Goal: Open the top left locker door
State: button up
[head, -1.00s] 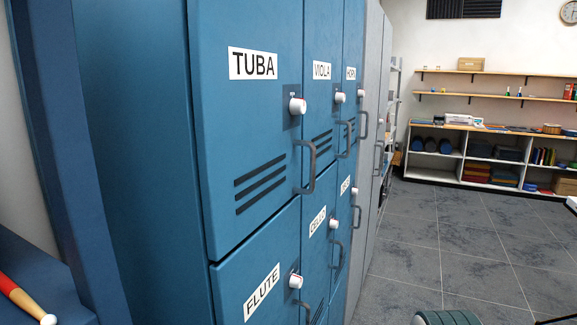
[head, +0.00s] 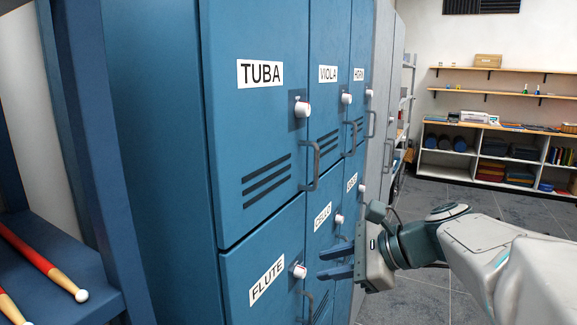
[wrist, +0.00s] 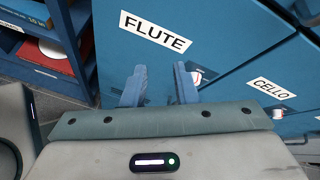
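The top left locker door (head: 262,135), labelled TUBA, is blue and looks shut in the head view. It has a white knob (head: 302,109) and a grey bar handle (head: 314,166) at its right edge. My gripper (head: 322,263) is open and empty, with its two blue fingers one above the other, pointing left. It is below the TUBA handle, in front of the lower lockers. In the wrist view my gripper (wrist: 159,68) points at the FLUTE door (wrist: 190,30), and one finger partly covers that door's knob (wrist: 197,75). The TUBA handle is not visible there.
VIOLA (head: 327,110) and HORN doors are right of TUBA; FLUTE and CELLO (head: 322,235) doors are below. A blue shelf (head: 75,265) with red mallets (head: 40,260) stands at the left. The tiled floor (head: 400,305) at the right is open.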

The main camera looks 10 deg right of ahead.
aim_at(315, 183)
jog(key=w+d+r+m+t+y, duration=0.1)
jog(key=w+d+r+m+t, duration=0.3)
jog(key=r, duration=0.3)
jog(key=w+d+r+m+t+y, duration=0.2)
jog(key=d+r+m, duration=0.25)
jog(key=r, duration=0.25)
jog(key=shift+n, duration=0.25)
jog(key=p+x, duration=0.3)
jog(key=x, duration=0.9)
jog(key=shift+w+f, duration=0.15)
jog(key=shift+w, duration=0.2)
jog(key=shift+c, duration=0.4)
grip_shut()
